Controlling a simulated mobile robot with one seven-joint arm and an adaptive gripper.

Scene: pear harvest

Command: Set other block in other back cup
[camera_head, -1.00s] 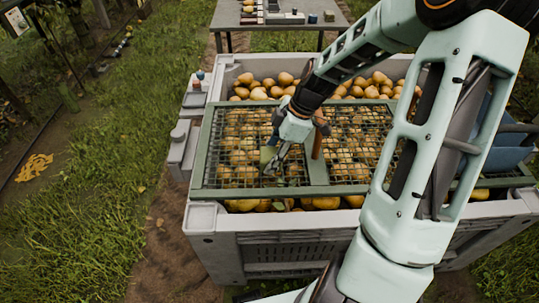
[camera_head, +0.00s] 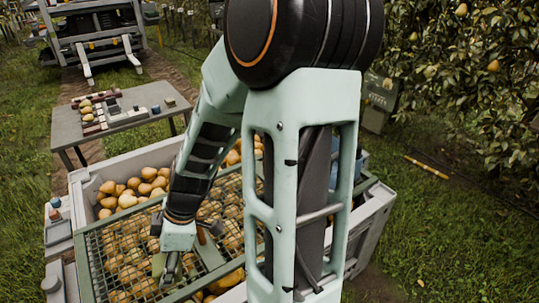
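My gripper (camera_head: 168,274) hangs low over the wire mesh on the crate, near the frame's middle bar. Its fingertips are small and dark here, and I cannot tell whether they are open or shut. A small greenish thing (camera_head: 158,264) shows beside the fingers; I cannot tell whether it is held or lies behind. On the grey table (camera_head: 135,121) at the back left are small blocks, among them a blue one (camera_head: 155,109) and a green one (camera_head: 170,102). I cannot make out any cup for certain; my arm hides part of the crate.
The grey crate (camera_head: 88,190) is full of pears under the green-framed mesh (camera_head: 110,255). Small blue and red items (camera_head: 54,208) stand on a ledge at its left. A wheeled machine (camera_head: 95,35) is at the back.

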